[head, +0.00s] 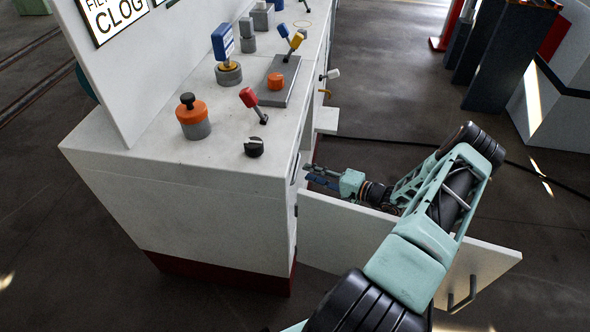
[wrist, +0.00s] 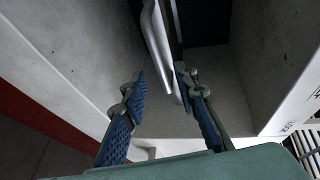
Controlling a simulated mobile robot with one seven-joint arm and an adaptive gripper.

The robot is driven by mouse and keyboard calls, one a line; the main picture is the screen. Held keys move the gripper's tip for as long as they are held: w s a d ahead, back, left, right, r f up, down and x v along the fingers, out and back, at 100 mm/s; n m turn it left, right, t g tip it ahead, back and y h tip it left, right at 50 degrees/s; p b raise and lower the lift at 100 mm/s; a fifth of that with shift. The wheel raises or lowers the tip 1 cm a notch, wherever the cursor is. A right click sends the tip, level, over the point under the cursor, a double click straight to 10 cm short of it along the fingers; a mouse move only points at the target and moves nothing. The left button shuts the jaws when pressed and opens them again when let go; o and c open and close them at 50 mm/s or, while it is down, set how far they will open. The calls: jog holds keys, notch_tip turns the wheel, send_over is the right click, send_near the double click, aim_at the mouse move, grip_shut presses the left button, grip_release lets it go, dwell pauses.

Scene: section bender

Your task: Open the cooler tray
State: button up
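My gripper (wrist: 160,74) is open in the wrist view, with its two blue-padded fingers apart. A pale, narrow bar (wrist: 156,45), which looks like a handle, lies between and just beyond the fingertips. I cannot tell whether a finger touches it, or whether it belongs to the cooler tray. A dark opening (wrist: 205,22) lies beyond it. In the head view my gripper (head: 308,175) is at the right side of the white console (head: 190,215), above an open white door (head: 350,225). The tray itself cannot be made out in the head view.
The open door, with a grey handle (head: 462,294), extends right from the console below my arm. The console top carries a red lever (head: 249,97), an orange knob (head: 193,115) and other controls. Dark stands (head: 500,60) are at the back right. Open floor lies between.

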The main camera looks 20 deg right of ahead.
aim_at(296, 167)
jog(key=b+x, duration=0.1)
jog(key=x, duration=0.5)
jog(key=shift+w+a+f, duration=0.1)
jog(key=shift+w+a, duration=0.1)
jog(key=shift+w, duration=0.05)
grip_shut()
